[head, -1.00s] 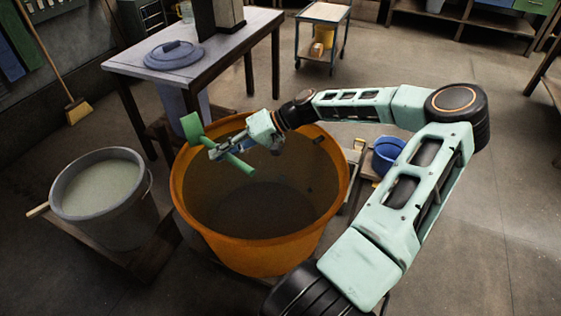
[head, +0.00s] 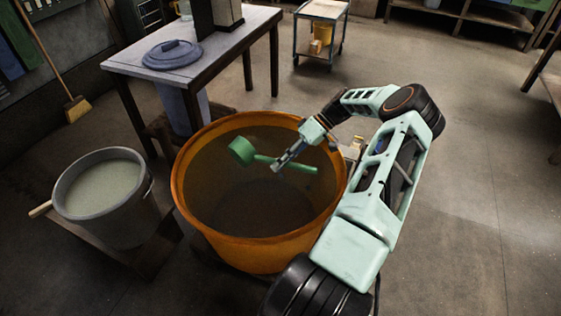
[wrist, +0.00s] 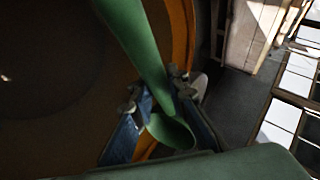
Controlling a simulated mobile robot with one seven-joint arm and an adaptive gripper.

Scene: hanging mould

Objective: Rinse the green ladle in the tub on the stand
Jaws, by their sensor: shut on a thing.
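The green ladle (head: 241,151) is in my gripper (head: 281,163), which is shut on its handle. In the head view its cup end points left and its handle end points right. The ladle shows over the opening of the large orange tub (head: 262,262); I cannot tell how far below the rim it is. The inside of the tub is dark, and I cannot make out a water surface. In the wrist view the green handle (wrist: 137,45) runs between the two fingers of my gripper (wrist: 158,98), with the orange rim (wrist: 180,38) behind it.
A grey bucket of pale liquid (head: 101,190) stands left of the tub on a low wooden stand (head: 152,250). A table (head: 235,42) with a blue-grey lid (head: 172,54) is behind. A small trolley (head: 320,12) is farther back. The floor at the right is open.

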